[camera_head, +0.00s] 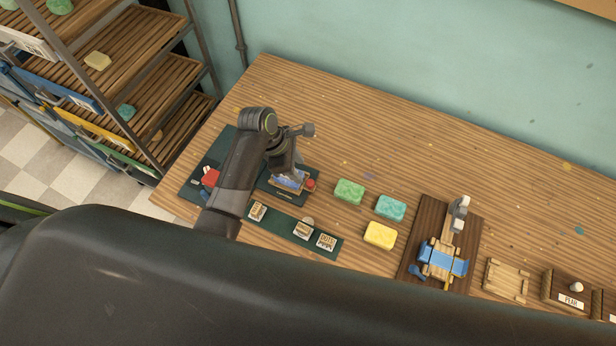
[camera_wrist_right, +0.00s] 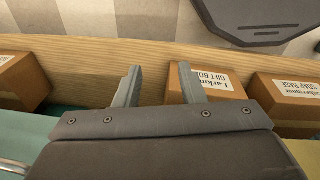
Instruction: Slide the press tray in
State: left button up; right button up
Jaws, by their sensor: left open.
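The press (camera_head: 309,183) stands on a dark green mat at the left of the bench, with blue and wooden parts and a red knob. My left arm covers much of it, so its tray cannot be made out clearly. My left gripper (camera_head: 287,168) is open and points down over the press; whether it touches any part is hidden. My right gripper (camera_wrist_right: 158,84) shows in the right wrist view, with its two fingers apart and nothing between them.
Green soap (camera_head: 349,191), teal soap (camera_head: 391,207) and yellow soap (camera_head: 380,235) lie right of the press. Several stamps (camera_head: 303,230) sit on a green strip in front. A blue-and-wood device (camera_head: 442,259) stands further right. Labelled boxes (camera_wrist_right: 215,84) lie under my right gripper.

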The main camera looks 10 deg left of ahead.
aim_at(310, 183)
pick_arm(q)
jog(key=shift+p+x, duration=0.35)
jog(key=shift+x, duration=3.5)
jog(key=shift+c, duration=0.3)
grip_shut()
